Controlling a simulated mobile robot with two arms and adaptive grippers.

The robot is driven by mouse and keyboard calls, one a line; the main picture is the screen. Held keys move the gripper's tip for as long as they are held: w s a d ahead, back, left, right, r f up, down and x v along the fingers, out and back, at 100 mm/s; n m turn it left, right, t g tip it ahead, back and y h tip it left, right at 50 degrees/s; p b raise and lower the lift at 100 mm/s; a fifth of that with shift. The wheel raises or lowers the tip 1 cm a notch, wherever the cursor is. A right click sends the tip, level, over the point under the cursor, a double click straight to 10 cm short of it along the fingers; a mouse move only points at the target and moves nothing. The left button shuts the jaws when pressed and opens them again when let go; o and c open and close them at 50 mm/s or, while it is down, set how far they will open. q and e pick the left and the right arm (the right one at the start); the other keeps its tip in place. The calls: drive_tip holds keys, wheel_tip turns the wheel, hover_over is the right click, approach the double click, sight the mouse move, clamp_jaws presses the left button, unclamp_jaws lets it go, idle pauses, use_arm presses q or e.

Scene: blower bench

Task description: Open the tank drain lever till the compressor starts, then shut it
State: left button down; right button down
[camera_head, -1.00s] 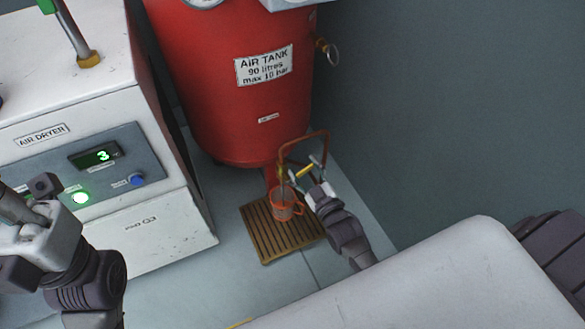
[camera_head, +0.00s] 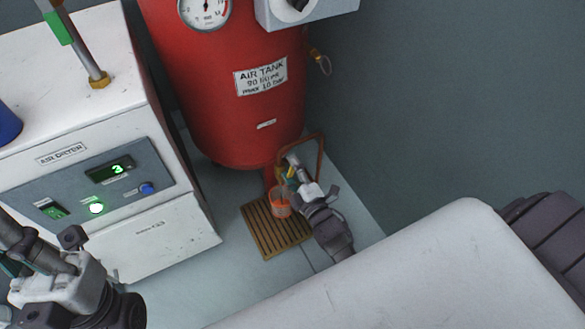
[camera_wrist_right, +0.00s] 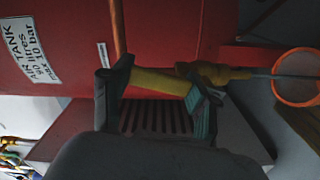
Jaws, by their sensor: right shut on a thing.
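The drain lever has a yellow handle, seen in the right wrist view (camera_wrist_right: 160,82), on a brass valve (camera_wrist_right: 215,72). It sits low beside the red air tank (camera_head: 225,100). My right gripper (camera_head: 294,172) is shut on the yellow handle, with one finger on each side of it in the wrist view. In the head view it hides much of the valve. The tank's pressure gauge (camera_head: 205,12) shows at the top edge; I cannot read it surely. My left gripper (camera_head: 72,245) is at the lower left, away from the lever, its fingers unclear.
An orange cup (camera_head: 281,205) stands on a slatted wooden mat (camera_head: 262,232) below the valve. A copper-coloured pipe loop (camera_head: 321,150) rises beside my right gripper. The white air dryer (camera_head: 165,245) stands left, its display showing 3. A grey wall closes the right.

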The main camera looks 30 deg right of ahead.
drive_tip(key=shift+a+n, duration=0.2)
drive_tip(key=shift+n, duration=0.2)
idle(0.3)
drive_tip(key=shift+c, duration=1.3)
unclamp_jaws()
drive_tip(key=shift+s, duration=0.1)
drive_tip(key=s, duration=1.2)
drive_tip(key=shift+d, duration=0.15)
drive_tip(key=shift+w, duration=0.1)
